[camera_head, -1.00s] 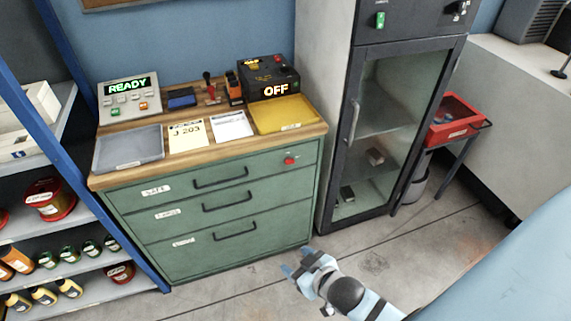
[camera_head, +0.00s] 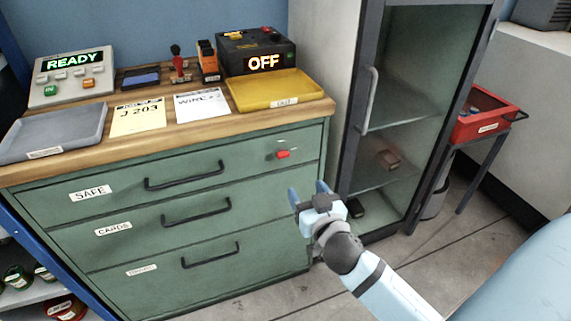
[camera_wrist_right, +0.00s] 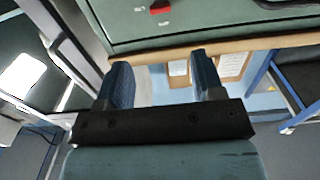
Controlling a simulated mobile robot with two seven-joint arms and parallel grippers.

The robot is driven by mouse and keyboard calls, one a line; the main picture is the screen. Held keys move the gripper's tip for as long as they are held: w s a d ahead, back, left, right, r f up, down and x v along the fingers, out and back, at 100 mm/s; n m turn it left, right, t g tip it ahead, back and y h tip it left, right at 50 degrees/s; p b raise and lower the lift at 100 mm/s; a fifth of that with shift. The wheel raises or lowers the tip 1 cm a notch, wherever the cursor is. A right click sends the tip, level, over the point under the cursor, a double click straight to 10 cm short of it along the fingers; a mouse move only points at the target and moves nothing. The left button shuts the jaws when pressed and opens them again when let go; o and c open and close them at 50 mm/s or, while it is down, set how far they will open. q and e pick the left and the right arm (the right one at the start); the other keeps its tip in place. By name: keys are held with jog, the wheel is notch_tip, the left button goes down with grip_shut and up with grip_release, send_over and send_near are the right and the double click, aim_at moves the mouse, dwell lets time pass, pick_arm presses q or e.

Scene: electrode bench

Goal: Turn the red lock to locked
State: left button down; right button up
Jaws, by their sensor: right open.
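The red lock (camera_head: 283,154) is a small red knob at the upper right of the top drawer, labelled SAFE, on the green cabinet (camera_head: 60,231). It also shows at the top of the right wrist view (camera_wrist_right: 159,7), with small pale marks beside it. My right gripper (camera_head: 308,192) is open and empty, below and a little right of the lock, in front of the cabinet and apart from it. Its two blue fingers (camera_wrist_right: 165,80) show spread in the right wrist view. My left gripper is not in view.
A glass-door cabinet (camera_head: 405,110) with a vertical handle stands right of the drawers. On the wooden top are a yellow tray (camera_head: 275,88), a grey tray (camera_head: 52,130), papers and a black box reading OFF (camera_head: 256,51). A red bin (camera_head: 482,115) is farther right.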

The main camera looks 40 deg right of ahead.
aim_at(285, 156)
jog(key=b+x, duration=0.1)
jog(key=x, duration=1.1)
jog(key=shift+a, duration=0.1)
jog(key=shift+w+r, duration=0.1)
jog(key=shift+w, duration=0.55)
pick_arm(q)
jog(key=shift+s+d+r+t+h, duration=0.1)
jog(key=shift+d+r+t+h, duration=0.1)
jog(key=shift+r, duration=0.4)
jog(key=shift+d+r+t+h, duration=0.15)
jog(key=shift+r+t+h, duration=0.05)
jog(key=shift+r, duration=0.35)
